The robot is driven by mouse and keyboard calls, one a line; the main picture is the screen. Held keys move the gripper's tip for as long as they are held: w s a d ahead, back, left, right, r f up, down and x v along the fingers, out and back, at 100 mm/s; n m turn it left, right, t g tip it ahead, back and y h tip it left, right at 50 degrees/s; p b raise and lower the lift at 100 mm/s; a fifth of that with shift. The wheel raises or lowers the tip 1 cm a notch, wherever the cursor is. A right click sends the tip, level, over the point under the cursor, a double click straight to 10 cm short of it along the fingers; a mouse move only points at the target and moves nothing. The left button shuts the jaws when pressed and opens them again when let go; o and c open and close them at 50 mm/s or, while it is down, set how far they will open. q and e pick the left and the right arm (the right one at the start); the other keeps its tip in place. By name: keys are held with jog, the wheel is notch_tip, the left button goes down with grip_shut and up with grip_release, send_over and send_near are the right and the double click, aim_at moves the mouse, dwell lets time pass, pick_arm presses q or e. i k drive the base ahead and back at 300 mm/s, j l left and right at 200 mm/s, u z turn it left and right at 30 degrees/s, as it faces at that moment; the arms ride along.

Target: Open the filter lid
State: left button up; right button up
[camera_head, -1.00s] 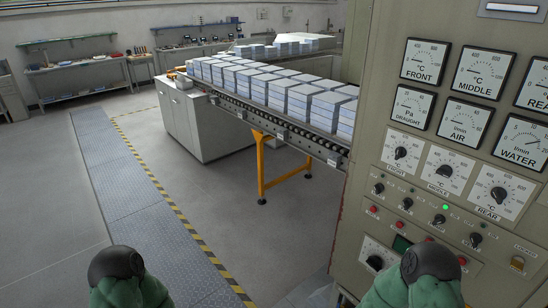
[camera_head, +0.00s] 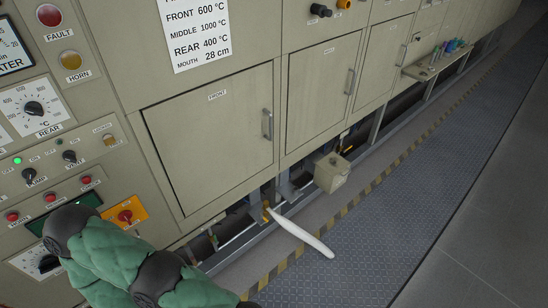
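I cannot pick out a labelled filter lid. A small beige box (camera_head: 331,173) stands low in front of the furnace cabinets, with a flat top that looks closed and a dark knob-like part near it. A long white lever-like piece (camera_head: 302,235) juts out at floor level from a brass-coloured fitting (camera_head: 268,208). A green padded arm of mine crosses the lower left corner. Neither gripper shows, so their state is hidden.
The FRONT cabinet door (camera_head: 210,140) and its neighbour (camera_head: 322,92) are shut. A control panel with knobs and an orange-plated red switch (camera_head: 126,215) is at left. A shelf with small coloured items (camera_head: 445,60) is further along. The walkway (camera_head: 400,200) is clear.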

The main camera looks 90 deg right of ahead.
aim_at(333, 164)
jog(key=z, duration=3.65)
jog(key=u, duration=0.3)
jog(key=i+l+u, duration=0.3)
jog(key=u, duration=0.15)
jog(key=i+l+u, duration=0.45)
jog(key=i+l, duration=0.15)
jog(key=l, duration=0.2)
jog(key=i+l, duration=0.2)
jog(key=l, duration=0.15)
jog(key=i+l+u, duration=0.1)
jog(key=l, duration=0.25)
jog(key=i, duration=0.05)
